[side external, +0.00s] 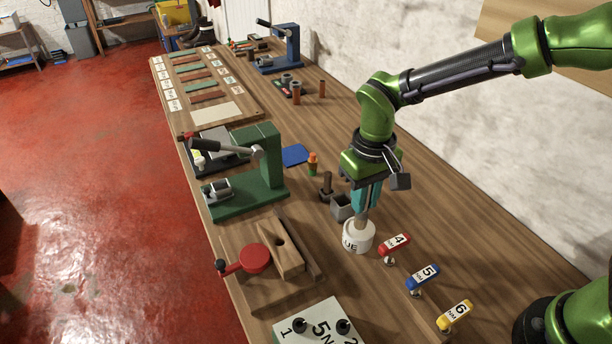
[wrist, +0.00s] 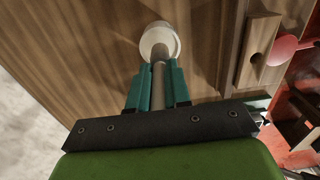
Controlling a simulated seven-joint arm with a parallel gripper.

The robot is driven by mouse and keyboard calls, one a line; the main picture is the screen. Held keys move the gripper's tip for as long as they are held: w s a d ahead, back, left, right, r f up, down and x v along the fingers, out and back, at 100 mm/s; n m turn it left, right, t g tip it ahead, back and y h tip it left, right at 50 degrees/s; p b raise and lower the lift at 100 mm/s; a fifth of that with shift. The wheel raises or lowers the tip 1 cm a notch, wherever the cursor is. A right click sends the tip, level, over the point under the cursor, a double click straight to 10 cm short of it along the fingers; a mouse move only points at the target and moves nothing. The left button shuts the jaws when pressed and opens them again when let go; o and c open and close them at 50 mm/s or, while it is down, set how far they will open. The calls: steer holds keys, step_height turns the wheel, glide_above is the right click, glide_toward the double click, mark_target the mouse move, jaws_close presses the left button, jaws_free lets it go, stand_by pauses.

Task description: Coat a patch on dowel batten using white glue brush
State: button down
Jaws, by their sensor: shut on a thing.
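My gripper (side external: 365,203) is shut on the handle of the glue brush (side external: 361,219). It points down over the white glue pot (side external: 357,241), whose label partly reads "UE". The brush's lower end is inside the pot, so its bristles are hidden. In the wrist view the brush handle (wrist: 158,76) runs from between the teal fingers (wrist: 157,88) to the pot (wrist: 169,38). The dowel batten (side external: 287,262), a light wooden block with a dark hole, lies in a wooden holder with a red clamp knob (side external: 254,258), left of the pot. It also shows in the wrist view (wrist: 256,52).
Red, blue and yellow numbered tools (side external: 395,244) lie right of the pot. A grey box (side external: 342,207) stands close behind it. A green press (side external: 255,175) is at the back left, and a white numbered block (side external: 318,322) is in front.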

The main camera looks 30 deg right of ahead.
steer(key=shift+f, duration=0.6)
stand_by(1.3)
steer(key=shift+r, duration=3.55)
